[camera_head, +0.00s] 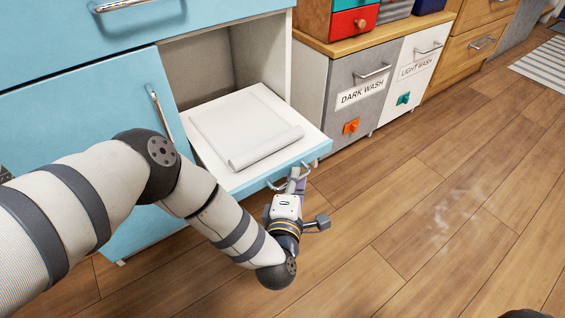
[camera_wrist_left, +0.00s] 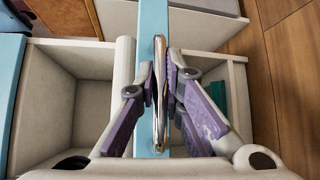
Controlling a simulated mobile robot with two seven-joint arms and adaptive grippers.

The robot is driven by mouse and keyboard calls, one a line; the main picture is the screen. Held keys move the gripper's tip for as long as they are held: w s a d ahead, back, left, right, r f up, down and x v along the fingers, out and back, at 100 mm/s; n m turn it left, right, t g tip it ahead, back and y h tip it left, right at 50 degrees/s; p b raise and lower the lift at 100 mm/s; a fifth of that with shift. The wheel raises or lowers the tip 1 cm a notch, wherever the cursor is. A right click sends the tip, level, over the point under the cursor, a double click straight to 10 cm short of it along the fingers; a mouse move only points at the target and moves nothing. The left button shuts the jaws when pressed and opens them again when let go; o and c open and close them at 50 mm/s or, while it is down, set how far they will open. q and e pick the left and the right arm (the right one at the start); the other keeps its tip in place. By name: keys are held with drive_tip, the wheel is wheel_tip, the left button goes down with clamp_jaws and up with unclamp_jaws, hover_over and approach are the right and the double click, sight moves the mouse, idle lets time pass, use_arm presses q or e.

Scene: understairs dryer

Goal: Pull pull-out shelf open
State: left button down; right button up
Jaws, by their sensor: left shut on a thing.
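The pull-out shelf (camera_head: 215,167) is a white board with a light-blue front edge. In the head view it sticks out of an open compartment in the blue cabinet. A metal bar handle (camera_head: 277,184) runs along its front edge. My left gripper (camera_head: 295,179) is at this handle, in front of the shelf. In the left wrist view, the purple-padded fingers of the left gripper (camera_wrist_left: 161,82) are closed around the metal handle (camera_wrist_left: 158,60), beside the blue front edge (camera_wrist_left: 153,18). My right gripper is not in view.
A folded white item (camera_head: 245,130) lies on the shelf. A blue door (camera_head: 80,150) with a vertical handle is at left. Dark wash (camera_head: 350,125) and light wash (camera_head: 412,80) hampers stand to the right. The wooden floor (camera_head: 440,200) in front is clear.

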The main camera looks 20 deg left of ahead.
use_arm(q)
drive_tip(key=shift+s+d, duration=0.75)
drive_tip(key=shift+d, duration=0.2)
drive_tip(key=c, duration=1.7)
unclamp_jaws()
drive_tip(key=s, duration=0.4)
drive_tip(key=s+d+r, duration=0.1)
drive_tip(key=s, duration=0.7)
drive_tip(key=shift+d+r, duration=0.2)
drive_tip(key=shift+r, duration=0.2)
